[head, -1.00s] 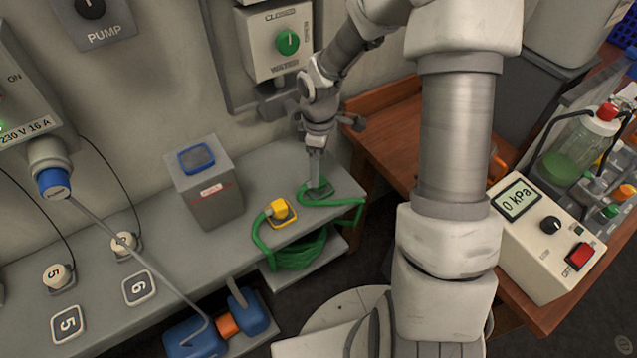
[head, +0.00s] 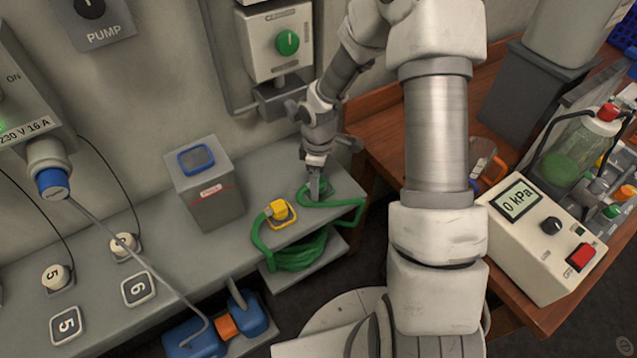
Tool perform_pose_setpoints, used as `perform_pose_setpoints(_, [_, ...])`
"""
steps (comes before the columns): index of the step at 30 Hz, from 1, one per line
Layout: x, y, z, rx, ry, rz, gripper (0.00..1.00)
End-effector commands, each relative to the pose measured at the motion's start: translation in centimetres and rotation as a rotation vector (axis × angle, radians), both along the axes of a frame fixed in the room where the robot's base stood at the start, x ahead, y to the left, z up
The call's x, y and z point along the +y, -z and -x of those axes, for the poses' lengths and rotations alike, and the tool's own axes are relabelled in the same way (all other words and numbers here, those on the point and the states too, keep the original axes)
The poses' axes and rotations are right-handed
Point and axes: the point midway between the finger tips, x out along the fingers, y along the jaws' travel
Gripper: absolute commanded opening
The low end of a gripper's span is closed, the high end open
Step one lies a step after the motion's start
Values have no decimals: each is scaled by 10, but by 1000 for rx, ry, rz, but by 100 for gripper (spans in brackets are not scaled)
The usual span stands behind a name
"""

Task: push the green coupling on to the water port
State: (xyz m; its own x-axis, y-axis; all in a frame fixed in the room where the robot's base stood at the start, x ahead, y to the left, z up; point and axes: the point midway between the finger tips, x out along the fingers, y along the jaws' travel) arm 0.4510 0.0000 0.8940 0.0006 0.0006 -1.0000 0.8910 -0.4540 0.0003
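The green hose (head: 262,236) runs from the yellow fitting (head: 279,212) on the grey bench and loops at the bench's right end. My gripper (head: 315,192) points down into that loop, at the bench top. Its fingers look close together, but whether they are shut on anything is too small to tell. The green coupling cannot be made out apart from the hose; green shows right around my fingertips. I cannot identify the water port for certain. A grey wall box with a green knob (head: 288,43) is above and behind my gripper, with a darker fitting (head: 282,95) below it.
A grey box (head: 215,200) with a blue-rimmed top stands on the bench left of the hose. Coiled hose (head: 298,255) hangs over a lower shelf. A wooden table (head: 390,145) to the right carries a gauge box (head: 545,235) reading 0 kPa and bottles.

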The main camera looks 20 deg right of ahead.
Motion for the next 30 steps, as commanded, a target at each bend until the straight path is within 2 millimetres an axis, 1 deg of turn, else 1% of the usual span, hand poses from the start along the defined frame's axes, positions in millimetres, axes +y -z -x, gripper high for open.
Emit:
perform_pose_setpoints(7, [0,0,0,0,0,0,86])
perform_pose_setpoints(8, [0,0,0,0,0,0,82])
perform_pose_setpoints(12, [0,0,0,0,0,0,57])
perform_pose_setpoints(20, [0,0,0,0,0,0,10])
perform_pose_setpoints(21, [0,0,0,1,0,0,3])
perform_pose_setpoints(22, [0,-1,0,0,0,0,2])
perform_pose_setpoints(30, [0,-3,0,0,0,0,1])
